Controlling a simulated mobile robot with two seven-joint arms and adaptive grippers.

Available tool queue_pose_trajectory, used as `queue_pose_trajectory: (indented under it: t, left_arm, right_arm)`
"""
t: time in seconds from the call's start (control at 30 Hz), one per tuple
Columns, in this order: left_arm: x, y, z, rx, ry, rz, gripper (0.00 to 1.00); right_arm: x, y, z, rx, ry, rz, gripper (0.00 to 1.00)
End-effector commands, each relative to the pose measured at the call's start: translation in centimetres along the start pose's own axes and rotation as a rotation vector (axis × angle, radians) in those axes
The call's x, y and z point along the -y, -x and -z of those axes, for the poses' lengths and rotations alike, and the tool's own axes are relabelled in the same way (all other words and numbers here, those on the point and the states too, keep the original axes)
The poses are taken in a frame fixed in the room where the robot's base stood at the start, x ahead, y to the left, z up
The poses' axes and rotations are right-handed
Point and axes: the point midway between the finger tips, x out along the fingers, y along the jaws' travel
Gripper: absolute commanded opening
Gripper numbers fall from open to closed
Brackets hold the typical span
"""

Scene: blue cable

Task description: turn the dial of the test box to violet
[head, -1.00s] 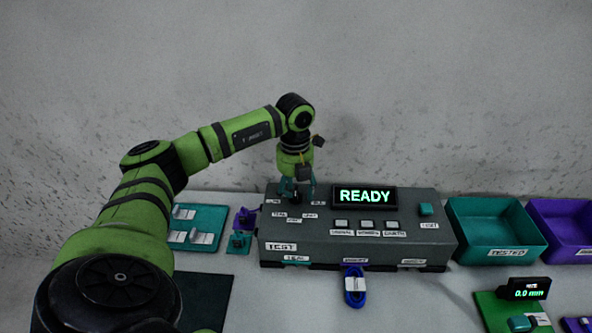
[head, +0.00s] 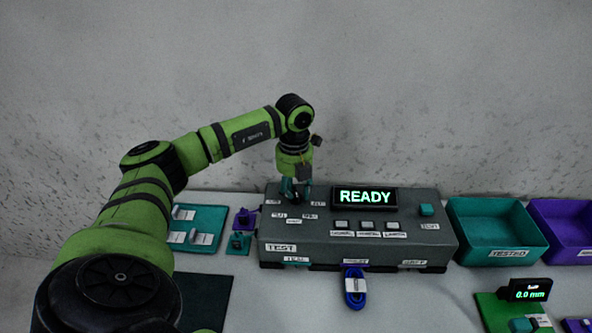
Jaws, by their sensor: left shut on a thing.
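The grey test box (head: 350,253) stands on the table against the back wall, with a lit display (head: 365,197) that reads READY. My left gripper (head: 295,197) points down at the left part of the box's top. It is shut on the dial, which the fingers hide almost wholly. Small white labels (head: 294,222) lie around that spot, too small to read, so I cannot tell which setting the dial points to. My right gripper is not in view.
Three buttons (head: 367,225) and a teal button (head: 426,210) sit on the box's top. A teal tray (head: 490,256) and a purple tray (head: 567,250) stand at right. A green gauge (head: 490,308) reads 0.0 mm. A teal board (head: 205,220) lies left, behind my arm.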

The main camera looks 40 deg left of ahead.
Motion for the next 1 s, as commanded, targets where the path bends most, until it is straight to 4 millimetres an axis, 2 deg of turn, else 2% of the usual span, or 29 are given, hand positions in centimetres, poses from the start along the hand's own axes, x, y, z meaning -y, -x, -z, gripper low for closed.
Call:
queue_pose_trajectory:
  t: [0.4,1.0]
  left_arm:
    - [0.1,0.4,0.1,-0.003,-0.003,0.002,0.35]
    - [0.1,6.4,0.1,-0.001,-0.002,0.002,0.35]
  right_arm:
    - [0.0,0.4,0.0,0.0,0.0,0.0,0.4]
    - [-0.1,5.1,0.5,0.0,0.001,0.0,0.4]
